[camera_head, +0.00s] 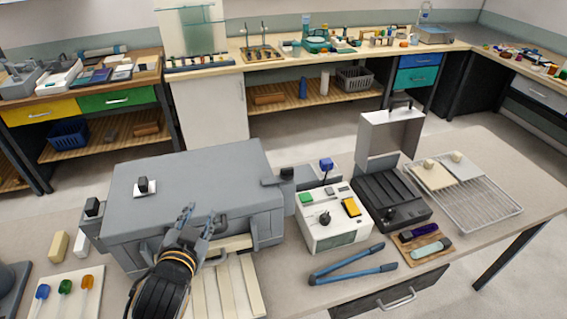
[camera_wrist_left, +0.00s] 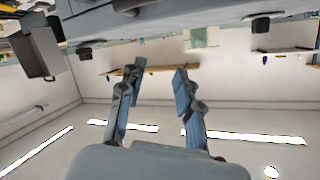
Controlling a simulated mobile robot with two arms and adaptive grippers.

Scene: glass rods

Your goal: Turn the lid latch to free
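A large grey box (camera_head: 200,188) with a flat closed lid stands on the near table, and its front has a bar handle (camera_head: 216,258). A black knob on a white plate (camera_head: 145,187) sits on the lid. Dark block-like fittings are at the box's left corner (camera_head: 92,207) and right side (camera_head: 284,178); I cannot tell which is the lid latch. My left gripper (camera_head: 203,213) is in front of the box, over its front edge, with fingers apart and nothing between them. It also shows open in the left wrist view (camera_wrist_left: 159,74). My right gripper is not in view.
Blue-handled pliers (camera_head: 345,266) lie in front. A wire rack (camera_head: 480,205) is at right. Colored-knob pieces lie on a white board (camera_head: 67,300) at left.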

